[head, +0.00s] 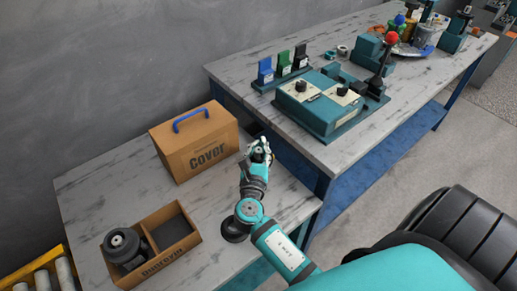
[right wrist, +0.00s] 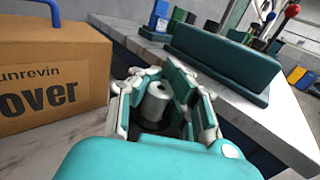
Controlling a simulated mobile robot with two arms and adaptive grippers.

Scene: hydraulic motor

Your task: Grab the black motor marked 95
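My right gripper (head: 258,152) is above the back right of the lower table in the head view. In the right wrist view, its fingers (right wrist: 158,88) stand apart on both sides of a grey cylindrical part (right wrist: 157,103) with something dark below it. I cannot see a clear grip on it. A black motor (head: 122,246) with a round, stepped top sits in the left compartment of a brown open box (head: 187,243). Another dark round part (head: 235,231) lies on the table by my right forearm, partly hidden. No marking 95 is legible. My left gripper is out of view.
A brown carton marked Cover (head: 194,145), with a blue handle, stands left of the gripper. A higher table (head: 350,138) at the right holds a teal control box (head: 318,103) and a red-knobbed lever (head: 391,38). The lower table's middle is mostly clear.

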